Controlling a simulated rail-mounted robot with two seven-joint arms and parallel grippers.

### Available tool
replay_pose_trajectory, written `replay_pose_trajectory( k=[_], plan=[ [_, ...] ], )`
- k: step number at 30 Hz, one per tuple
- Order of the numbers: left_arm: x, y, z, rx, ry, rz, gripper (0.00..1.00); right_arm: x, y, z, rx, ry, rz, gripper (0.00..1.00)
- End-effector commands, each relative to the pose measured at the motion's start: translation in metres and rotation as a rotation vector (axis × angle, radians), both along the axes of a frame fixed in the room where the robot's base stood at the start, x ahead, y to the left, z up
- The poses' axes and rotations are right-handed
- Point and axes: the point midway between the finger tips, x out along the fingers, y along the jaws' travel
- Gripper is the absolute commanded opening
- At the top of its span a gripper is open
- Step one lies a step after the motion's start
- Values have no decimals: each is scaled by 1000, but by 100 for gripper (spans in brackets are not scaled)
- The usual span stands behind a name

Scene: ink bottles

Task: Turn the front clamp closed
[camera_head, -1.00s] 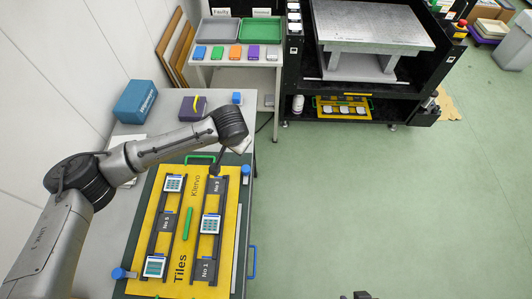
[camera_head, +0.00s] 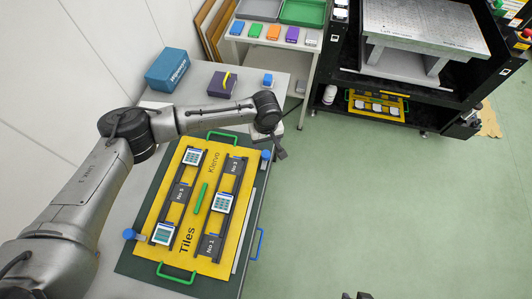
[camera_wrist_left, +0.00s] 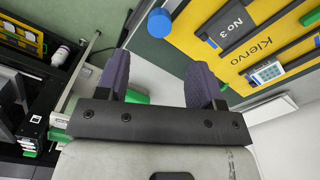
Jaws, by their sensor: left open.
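The yellow Tiles board (camera_head: 180,228) lies on a dark green base on the table. One blue-knobbed clamp (camera_head: 129,234) is at its near left corner. Another blue-knobbed clamp (camera_head: 266,155) is at its far right corner, and its round blue knob also shows in the left wrist view (camera_wrist_left: 160,22). I cannot tell how far either clamp is turned. Dark tips at the head view's bottom edge may be my right gripper (camera_head: 356,295).
The board carries several tiles in dark rails and has a green handle (camera_head: 175,274) at its near end. A blue box (camera_head: 166,69) and a purple box (camera_head: 222,84) stand behind it. A blue handle (camera_head: 257,244) sticks out right.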

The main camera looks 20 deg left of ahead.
Motion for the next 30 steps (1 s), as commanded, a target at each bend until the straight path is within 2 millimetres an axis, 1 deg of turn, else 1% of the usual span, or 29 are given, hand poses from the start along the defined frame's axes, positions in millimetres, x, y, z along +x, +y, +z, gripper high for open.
replay_pose_trajectory(
  k=[1, 6, 12, 15, 21, 30],
  plan=[
    [-1, 0, -12, 1, 2, -1, 61, 0, 0, -2, 0, 0, 0, 43],
    [-1, 0, -43, 2, 1, 0, 61, 0, 0, -5, 1, -1, -1, 43],
    [0, 0, -72, 2, 0, -2, 61, 0, 2, -9, 6, -1, -4, 43],
    [0, 0, -82, 1, 1, -1, 61, 1, 2, -10, 8, -1, -6, 43],
    [0, 0, -92, 0, 0, -1, 61, 1, 3, -12, 12, -1, -8, 43],
    [0, 0, -94, 0, 0, -2, 61, 1, 3, -12, 11, -1, -7, 43]
  ],
)
